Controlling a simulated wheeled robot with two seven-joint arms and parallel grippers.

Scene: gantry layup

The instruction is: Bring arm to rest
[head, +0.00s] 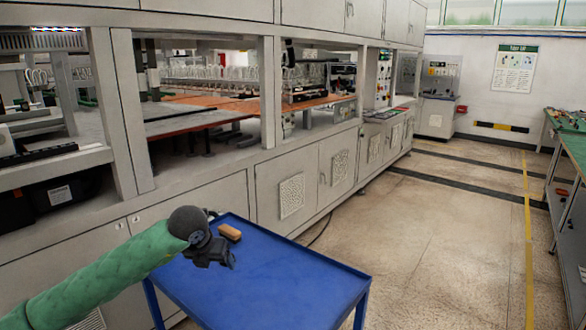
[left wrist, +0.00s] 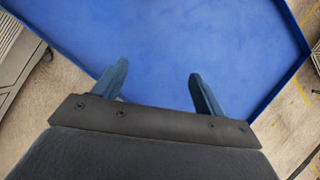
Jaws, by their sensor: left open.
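My left arm comes in from the lower left in a green sleeve. Its dark gripper (head: 222,262) is over the left part of a blue table (head: 290,275). In the left wrist view the two fingers of the left gripper (left wrist: 157,88) stand apart with only the blue tabletop (left wrist: 200,40) behind them. The gripper is open and empty. My right gripper is in neither view.
A small orange-brown block (head: 230,233) lies on the blue table just beyond the gripper. A long grey machine cabinet (head: 290,190) runs behind the table. Open floor (head: 440,240) lies to the right, and a green-topped workbench (head: 573,145) stands at the far right.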

